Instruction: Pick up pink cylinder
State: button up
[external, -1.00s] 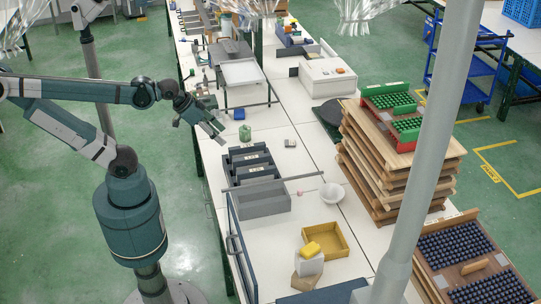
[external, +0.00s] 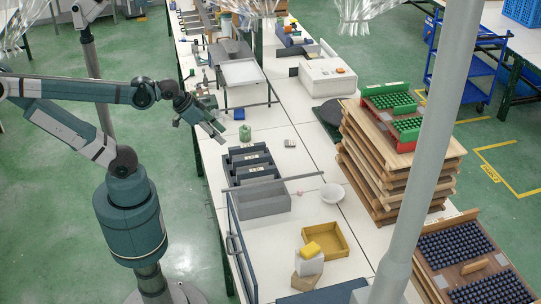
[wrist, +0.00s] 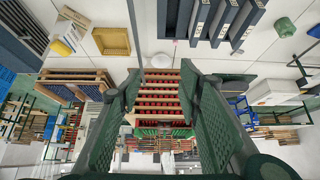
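A small pink object (external: 299,193), likely the pink cylinder, lies on the white table just left of a white bowl (external: 332,193). It is too small to make out its shape. In the wrist view a faint pink spot (wrist: 176,41) shows near the bowl (wrist: 161,60). My gripper (external: 221,138) hangs over the left edge of the table, above and to the left of the pink object and well apart from it. In the wrist view my gripper (wrist: 160,88) has its two fingers wide apart with nothing between them.
A grey bin (external: 264,203) and dark trays (external: 250,160) stand left of the pink object. A green canister (external: 245,133) stands behind them. A yellow tray (external: 345,245) is in front, and stacked wooden trays (external: 385,170) rise at right. A grey pole crosses the right side.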

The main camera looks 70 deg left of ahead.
jog(key=shift+w, duration=0.1)
jog(key=w+a+f+m+g+b, duration=0.2)
jog(key=w+f+m+b, duration=0.3)
jog(key=w, duration=0.7)
jog(key=w+a+f+m+g+b, duration=0.25)
jog(key=w+f+m, duration=0.45)
jog(key=w, duration=0.5)
jog(key=w+a+f+m+g+b, duration=0.1)
jog(key=w+f+m+b, duration=0.1)
jog(key=w+f, duration=0.3)
jog(key=w+a+f+m+b, duration=0.1)
jog(key=w+f, duration=0.4)
jog(key=f, duration=0.8)
jog(key=w+a+f+m+g+b, duration=0.1)
jog(key=w+a+f+m+b, duration=0.1)
jog(key=f, duration=0.7)
jog(key=shift+w+f+m+g+b, duration=0.1)
jog(key=shift+w+m+g+b, duration=0.1)
jog(key=shift+w+m+b, duration=0.55)
jog(key=shift+w+f+m+g+b, duration=0.15)
jog(key=shift+w+b, duration=0.1)
jog(key=shift+w, duration=0.9)
jog(key=shift+w+f, duration=0.1)
jog(key=shift+f, duration=0.25)
